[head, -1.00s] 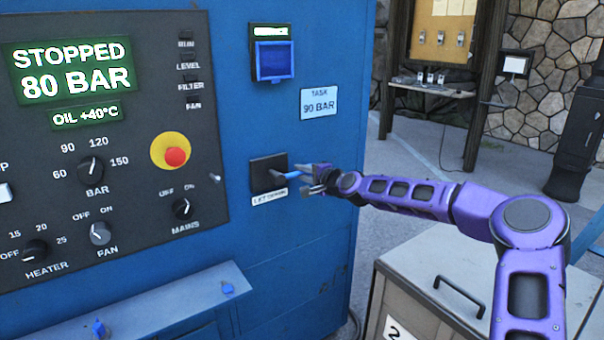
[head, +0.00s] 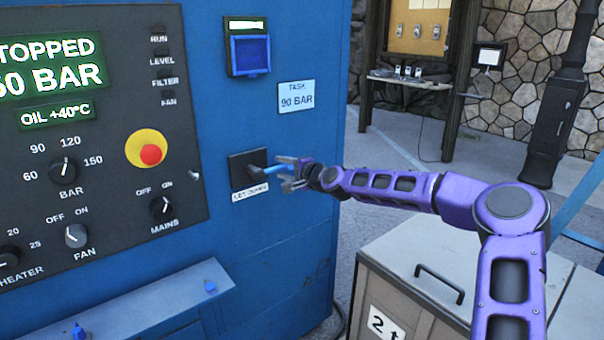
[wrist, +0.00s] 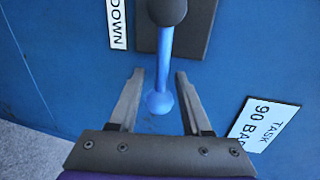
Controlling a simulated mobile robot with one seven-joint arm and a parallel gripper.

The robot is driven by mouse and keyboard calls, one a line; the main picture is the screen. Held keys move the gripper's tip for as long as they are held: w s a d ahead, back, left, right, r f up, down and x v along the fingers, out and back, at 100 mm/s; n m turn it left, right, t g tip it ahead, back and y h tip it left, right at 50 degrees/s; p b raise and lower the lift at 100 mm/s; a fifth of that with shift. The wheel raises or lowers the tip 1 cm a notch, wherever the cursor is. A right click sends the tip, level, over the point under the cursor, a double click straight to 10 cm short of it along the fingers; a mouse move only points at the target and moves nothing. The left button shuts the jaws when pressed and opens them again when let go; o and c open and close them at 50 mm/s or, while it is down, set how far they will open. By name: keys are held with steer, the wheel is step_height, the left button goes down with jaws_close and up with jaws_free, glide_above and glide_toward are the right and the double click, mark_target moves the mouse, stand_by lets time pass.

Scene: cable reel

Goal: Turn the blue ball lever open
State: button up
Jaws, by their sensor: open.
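The blue ball lever (head: 272,169) sticks out from a black plate (head: 238,182) on the blue cabinet, above a label reading "LET DOWN". In the wrist view the lever (wrist: 165,55) is a light blue rod from a dark hub, with a blue ball at its end. My gripper (head: 287,173) is at the lever's outer end. In the wrist view my gripper (wrist: 160,74) is open, one finger on each side of the rod and ball. Gaps show on both sides, so neither finger appears to touch.
A control panel (head: 110,220) with knobs and a red button (head: 151,155) is left of the lever. A "TASK 90 BAR" card (head: 296,97) is above it. A grey cabinet (head: 400,262) with a handle stands below my arm. A ledge (head: 150,300) juts out at lower left.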

steer(key=v, duration=1.6)
steer(key=shift+s, duration=0.15)
steer(key=shift+d, duration=0.1)
